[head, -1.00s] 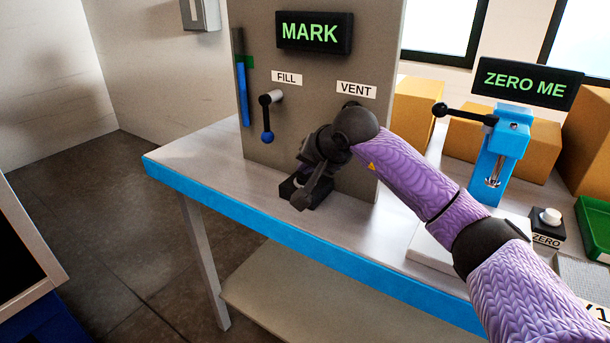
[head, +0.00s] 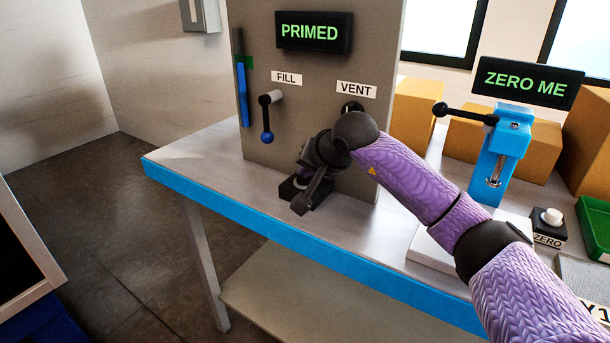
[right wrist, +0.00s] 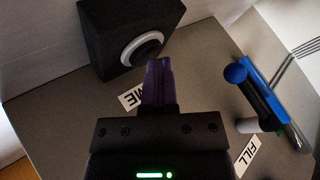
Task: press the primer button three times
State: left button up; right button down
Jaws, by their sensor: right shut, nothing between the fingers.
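The primer button (right wrist: 143,48) is a pale ring with a dark middle on a black box (right wrist: 115,35), seen in the right wrist view. In the head view the black box (head: 318,199) sits on the table at the foot of the grey panel, mostly hidden by my right gripper (head: 303,190). The gripper is shut and empty; in the right wrist view its fingers (right wrist: 158,75) point at the button's edge. I cannot tell whether they touch it. The display (head: 314,32) on the panel reads PRIMED. My left gripper is not in view.
The grey panel (head: 300,130) carries the FILL lever (head: 267,125), the VENT label (head: 356,89) and a blue level gauge (head: 242,90). To the right stand a blue stand (head: 500,150) with a ZERO ME display (head: 527,83) and a ZERO button (head: 550,217).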

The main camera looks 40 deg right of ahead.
aim_at(307, 181)
jog(key=shift+r+p, duration=0.8)
jog(key=shift+r, duration=0.2)
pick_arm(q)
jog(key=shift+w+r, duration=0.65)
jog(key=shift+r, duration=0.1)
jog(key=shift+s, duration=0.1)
pick_arm(e)
jog(key=shift+r, duration=0.2)
notch_tip(307, 181, up, 5)
jog(key=p, duration=0.4)
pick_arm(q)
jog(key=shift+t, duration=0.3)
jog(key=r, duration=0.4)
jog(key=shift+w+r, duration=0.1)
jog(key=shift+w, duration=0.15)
pick_arm(e)
jog(key=shift+f, duration=0.2)
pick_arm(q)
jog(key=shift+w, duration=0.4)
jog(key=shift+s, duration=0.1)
